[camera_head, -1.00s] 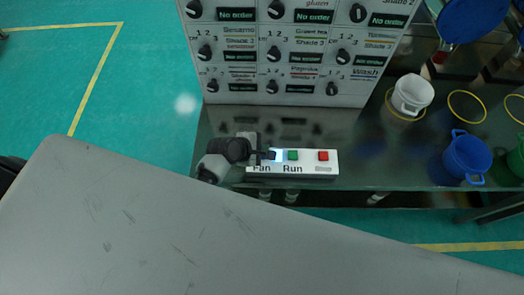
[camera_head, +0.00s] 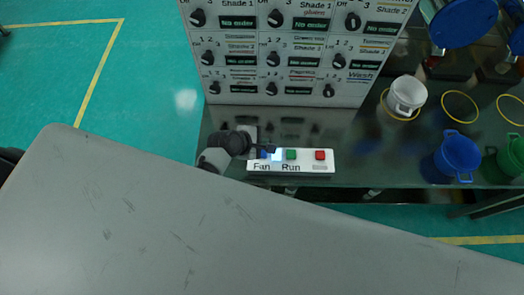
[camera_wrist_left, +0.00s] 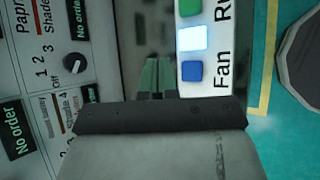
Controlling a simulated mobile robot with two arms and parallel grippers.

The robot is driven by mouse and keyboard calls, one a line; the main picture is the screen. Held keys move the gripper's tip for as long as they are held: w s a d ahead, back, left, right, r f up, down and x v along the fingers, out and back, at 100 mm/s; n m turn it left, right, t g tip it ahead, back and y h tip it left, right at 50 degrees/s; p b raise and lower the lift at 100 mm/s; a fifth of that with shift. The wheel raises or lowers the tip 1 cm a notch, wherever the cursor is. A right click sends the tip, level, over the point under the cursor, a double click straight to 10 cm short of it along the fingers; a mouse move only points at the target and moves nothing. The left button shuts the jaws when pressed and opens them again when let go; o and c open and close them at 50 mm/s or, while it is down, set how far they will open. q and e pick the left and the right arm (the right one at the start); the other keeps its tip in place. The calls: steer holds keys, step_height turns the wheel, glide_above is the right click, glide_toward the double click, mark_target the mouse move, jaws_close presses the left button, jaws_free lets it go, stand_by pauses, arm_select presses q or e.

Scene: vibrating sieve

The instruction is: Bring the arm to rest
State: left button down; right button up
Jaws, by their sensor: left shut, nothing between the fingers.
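My left gripper (camera_head: 262,150) is shut and empty. Its arm comes from the left, over the dark table at the left end of the white button panel (camera_head: 324,167). In the left wrist view, the closed fingers (camera_wrist_left: 156,78) are beside the panel (camera_wrist_left: 220,20), near the blue button (camera_wrist_left: 191,71) and a bright lit square (camera_wrist_left: 192,38). I cannot tell whether the fingertips touch the panel. The green button (camera_head: 291,154) and red button (camera_head: 320,155) are uncovered. My right gripper is not in view.
A control board with several knobs (camera_head: 292,70) stands behind the panel. On the dark table (camera_head: 350,165) to the right are a white cup (camera_head: 407,95), a blue cup (camera_head: 458,155) and a green cup (camera_head: 508,158), with yellow rings. The teal floor at left is clear.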

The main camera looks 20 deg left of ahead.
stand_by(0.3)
arm_select(q)
steer(key=s+a+r+m+g+y, duration=0.2)
steer(key=s+a+r+m+y, duration=0.15)
steer(key=s+r+m, duration=0.6)
steer(key=s+a+r+m+g+y, duration=0.2)
steer(key=s+a+r+m, duration=0.3)
steer(key=s+m, duration=0.65)
step_height(320, 180, down, 34)
steer(key=g+b, duration=0.1)
steer(key=b, duration=0.7)
steer(key=s+a+f+g+b, duration=0.1)
steer(key=s+f+b, duration=0.4)
steer(key=s+f, duration=1.1)
step_height(320, 180, down, 4)
steer(key=shift+s+a+f+m, duration=0.1)
steer(key=shift+s+a+m, duration=0.15)
steer(key=shift+a+m, duration=0.2)
